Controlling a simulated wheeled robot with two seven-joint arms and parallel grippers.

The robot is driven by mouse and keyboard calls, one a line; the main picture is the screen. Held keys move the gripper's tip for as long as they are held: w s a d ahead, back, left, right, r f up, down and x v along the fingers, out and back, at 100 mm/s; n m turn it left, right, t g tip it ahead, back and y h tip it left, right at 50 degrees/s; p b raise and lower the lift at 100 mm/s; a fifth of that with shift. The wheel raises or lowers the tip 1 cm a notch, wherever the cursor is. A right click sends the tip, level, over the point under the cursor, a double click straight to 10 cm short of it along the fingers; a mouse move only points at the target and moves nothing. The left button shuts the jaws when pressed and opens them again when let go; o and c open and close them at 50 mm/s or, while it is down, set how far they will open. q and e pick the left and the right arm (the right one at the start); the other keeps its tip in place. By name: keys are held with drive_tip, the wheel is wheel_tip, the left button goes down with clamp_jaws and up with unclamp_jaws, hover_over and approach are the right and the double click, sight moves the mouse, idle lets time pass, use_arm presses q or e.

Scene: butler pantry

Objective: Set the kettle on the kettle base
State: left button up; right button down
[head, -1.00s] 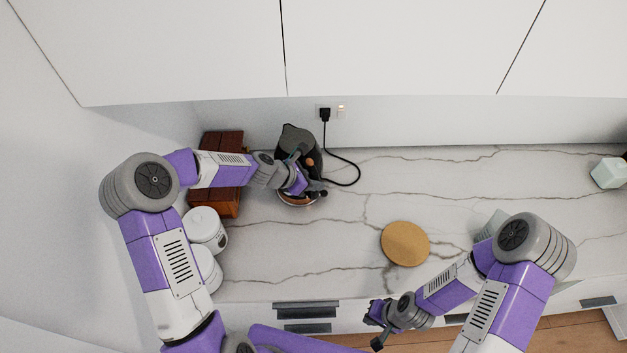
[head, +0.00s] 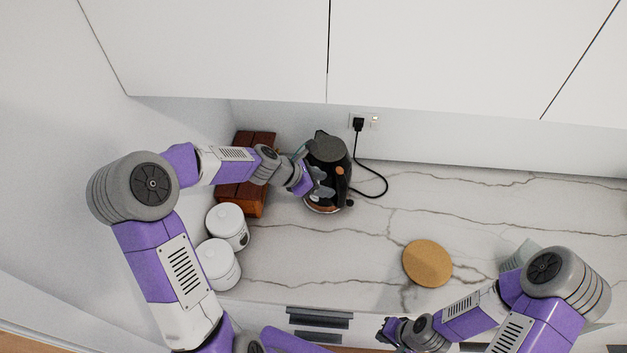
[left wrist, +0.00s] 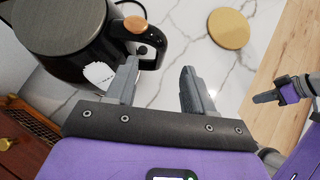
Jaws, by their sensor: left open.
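The black kettle (head: 325,150) stands upright at the back of the counter, with a grey lid, a copper-coloured lower rim and a dark handle (head: 341,184) facing front right. The kettle also shows in the left wrist view (left wrist: 62,28). The kettle base is hidden under the kettle or too small to make out, so I cannot tell how the kettle sits on it. My left gripper (head: 326,190) is open in front of the kettle; in the left wrist view its fingers (left wrist: 158,82) are apart with nothing between them, beside the handle. My right gripper (head: 384,334) is at the counter's front edge, its jaws unclear.
A black cord (head: 378,177) runs from the kettle area to a wall plug (head: 357,124). A brown wooden box (head: 250,196) and two white canisters (head: 227,224) stand to the left. A round wooden board (head: 427,263) lies front right. The counter between is clear.

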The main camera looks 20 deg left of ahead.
use_arm(q)
drive_tip(key=v, duration=0.3)
drive_tip(key=shift+s+a+r, duration=0.2)
idle(0.4)
